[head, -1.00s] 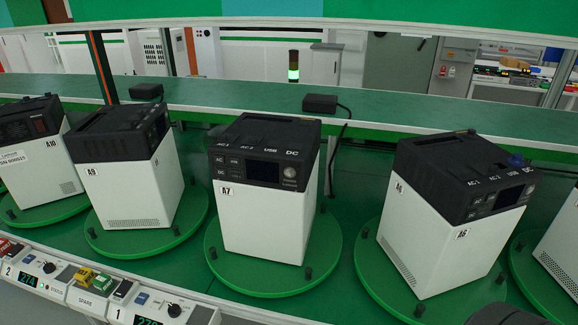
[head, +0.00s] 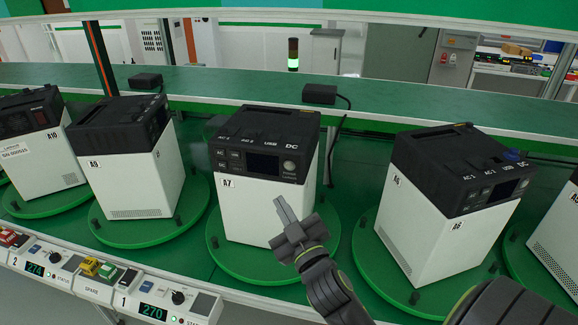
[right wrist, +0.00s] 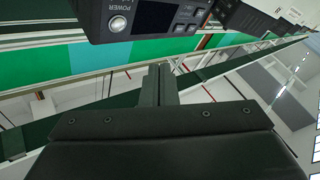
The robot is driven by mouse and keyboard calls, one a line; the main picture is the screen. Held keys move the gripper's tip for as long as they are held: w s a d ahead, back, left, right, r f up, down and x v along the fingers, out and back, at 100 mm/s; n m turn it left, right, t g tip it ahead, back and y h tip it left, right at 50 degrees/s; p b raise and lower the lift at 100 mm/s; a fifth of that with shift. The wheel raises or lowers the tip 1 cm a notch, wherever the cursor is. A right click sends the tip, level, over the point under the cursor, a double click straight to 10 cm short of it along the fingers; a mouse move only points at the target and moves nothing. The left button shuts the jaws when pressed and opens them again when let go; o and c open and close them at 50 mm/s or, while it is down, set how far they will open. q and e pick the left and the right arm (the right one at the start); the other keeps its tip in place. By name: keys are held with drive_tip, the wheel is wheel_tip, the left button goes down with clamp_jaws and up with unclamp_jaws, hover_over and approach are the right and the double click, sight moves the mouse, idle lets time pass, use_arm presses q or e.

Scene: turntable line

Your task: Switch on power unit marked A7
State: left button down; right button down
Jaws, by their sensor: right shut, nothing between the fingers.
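The power unit marked A7 (head: 258,214) is a white box with a black top, standing on a round green turntable (head: 222,250). Its front panel has small buttons at the left, a dark screen (head: 263,164) and a round silver button (head: 289,166) at the right. In the right wrist view a black panel with a dark screen (right wrist: 155,16) and a round button labelled POWER (right wrist: 117,23) shows at the top, upside down. My right gripper (head: 283,203) is shut and empty, in front of the unit's white face and below the panel. The left gripper is not in view.
Units A9 (head: 138,185) and A6 (head: 440,222) stand on turntables to either side. A control strip (head: 145,290) with displays and knobs runs along the lower left. A green shelf (head: 230,88) with black adapters runs behind the units.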

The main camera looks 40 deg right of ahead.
sight(289, 166)
drive_tip(key=shift+w+a+r+n+t+y, duration=0.2)
drive_tip(key=shift+a+r+n+t+y, duration=0.25)
drive_tip(key=shift+r, duration=0.25)
drive_tip(key=shift+d, duration=0.1)
drive_tip(key=w+d+b, duration=0.4)
drive_tip(key=w+d, duration=0.1)
drive_tip(key=d, duration=0.1)
drive_tip(key=shift+w+d+b, duration=0.3)
drive_tip(key=shift+w, duration=0.05)
drive_tip(key=shift+d, duration=0.1)
idle(1.7)
drive_tip(key=shift+w+d, duration=0.25)
drive_tip(key=shift+w, duration=0.05)
